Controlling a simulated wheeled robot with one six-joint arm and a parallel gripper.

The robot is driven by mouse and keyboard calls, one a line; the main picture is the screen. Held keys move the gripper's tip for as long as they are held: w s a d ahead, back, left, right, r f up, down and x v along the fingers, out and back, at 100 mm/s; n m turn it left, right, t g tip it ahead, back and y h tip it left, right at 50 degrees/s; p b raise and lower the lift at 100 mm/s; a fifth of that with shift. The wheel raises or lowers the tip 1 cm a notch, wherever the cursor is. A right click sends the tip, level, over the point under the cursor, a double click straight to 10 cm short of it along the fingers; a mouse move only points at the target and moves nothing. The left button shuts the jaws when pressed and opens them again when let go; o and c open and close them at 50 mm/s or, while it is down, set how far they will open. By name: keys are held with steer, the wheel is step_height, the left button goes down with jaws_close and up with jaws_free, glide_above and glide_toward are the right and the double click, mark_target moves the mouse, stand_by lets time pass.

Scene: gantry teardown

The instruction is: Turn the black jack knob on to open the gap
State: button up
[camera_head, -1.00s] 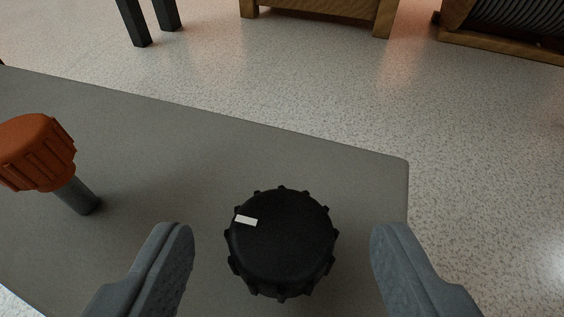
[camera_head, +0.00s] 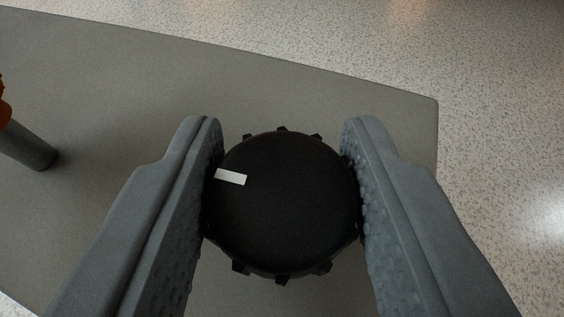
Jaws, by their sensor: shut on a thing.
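The black jack knob (camera_head: 285,215) is round with a ribbed rim and stands on a grey plate (camera_head: 120,110). A white mark (camera_head: 231,177) on its top points to the left and slightly up. My gripper (camera_head: 282,185) is shut on the knob, with one grey textured finger against its left side and the other against its right side. The knob's underside and whatever is below it are hidden.
An orange knob (camera_head: 4,108) on a grey post (camera_head: 28,145) is partly in view at the left edge. The plate ends on the right, with speckled floor (camera_head: 500,150) beyond it. The plate is bare behind the black knob.

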steer(key=shift+m+h, duration=1.5)
steer(key=shift+h, duration=0.2)
steer(key=o, duration=1)
steer(key=shift+g, duration=0.3)
steer(key=shift+s, duration=0.1)
steer(key=v, duration=1.7)
steer(key=shift+s+a, duration=0.1)
